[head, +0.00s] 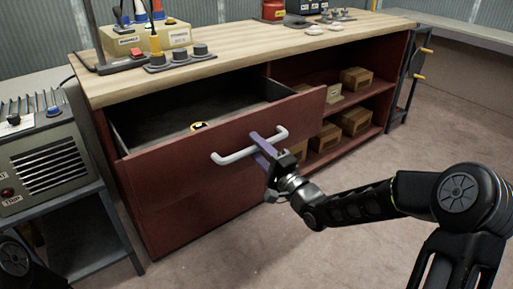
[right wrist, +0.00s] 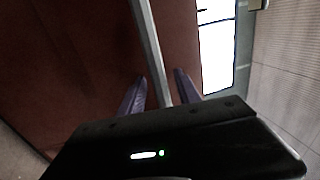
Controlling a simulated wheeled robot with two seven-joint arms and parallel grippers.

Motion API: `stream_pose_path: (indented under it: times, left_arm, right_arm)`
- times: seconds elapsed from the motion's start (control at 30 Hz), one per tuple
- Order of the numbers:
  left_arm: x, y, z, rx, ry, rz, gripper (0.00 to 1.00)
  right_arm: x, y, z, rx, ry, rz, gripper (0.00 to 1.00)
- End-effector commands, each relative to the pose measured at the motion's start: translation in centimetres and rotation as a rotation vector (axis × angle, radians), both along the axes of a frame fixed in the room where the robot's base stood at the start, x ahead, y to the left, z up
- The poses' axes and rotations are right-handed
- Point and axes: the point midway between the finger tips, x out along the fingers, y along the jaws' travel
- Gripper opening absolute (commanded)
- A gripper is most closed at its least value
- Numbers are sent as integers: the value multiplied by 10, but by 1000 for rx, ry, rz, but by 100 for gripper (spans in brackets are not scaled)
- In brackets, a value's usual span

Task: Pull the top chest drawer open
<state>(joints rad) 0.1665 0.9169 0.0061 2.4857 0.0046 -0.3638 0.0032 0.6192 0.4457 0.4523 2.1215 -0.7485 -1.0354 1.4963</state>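The top chest drawer (head: 190,190) has a dark red front and stands well out from the red chest under a wooden top. Its dark inside is visible, with a small yellow and black item (head: 199,126) in it. A pale bar handle (head: 235,157) runs across the drawer front. My right gripper (head: 264,145) is at the right part of this handle. In the right wrist view, its two purple fingers (right wrist: 158,88) stand on either side of the handle bar (right wrist: 148,35), with a narrow gap showing on each side. My left gripper is out of view.
Open shelves (head: 340,120) with several cardboard boxes are right of the drawer. A grey-green machine (head: 45,160) on a stand is close on the left. Tools and a yellow box (head: 150,40) stand on the wooden top. The floor in front is clear.

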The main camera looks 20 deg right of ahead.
Motion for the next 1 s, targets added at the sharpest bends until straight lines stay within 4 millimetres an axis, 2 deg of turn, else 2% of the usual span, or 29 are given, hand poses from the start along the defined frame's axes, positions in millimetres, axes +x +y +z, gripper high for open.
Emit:
stream_pose_path:
  times: [0.33,0.7,0.83,1.0]
  left_arm:
    - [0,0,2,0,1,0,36]
    - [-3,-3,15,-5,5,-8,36]
    - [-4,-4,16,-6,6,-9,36]
    - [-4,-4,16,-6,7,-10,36]
  right_arm:
    - [-6,-3,0,-1,0,-1,39]
    - [-57,-23,-11,0,2,-2,39]
    - [-68,-28,-14,0,1,-2,39]
    - [-72,-28,-15,0,-1,0,39]
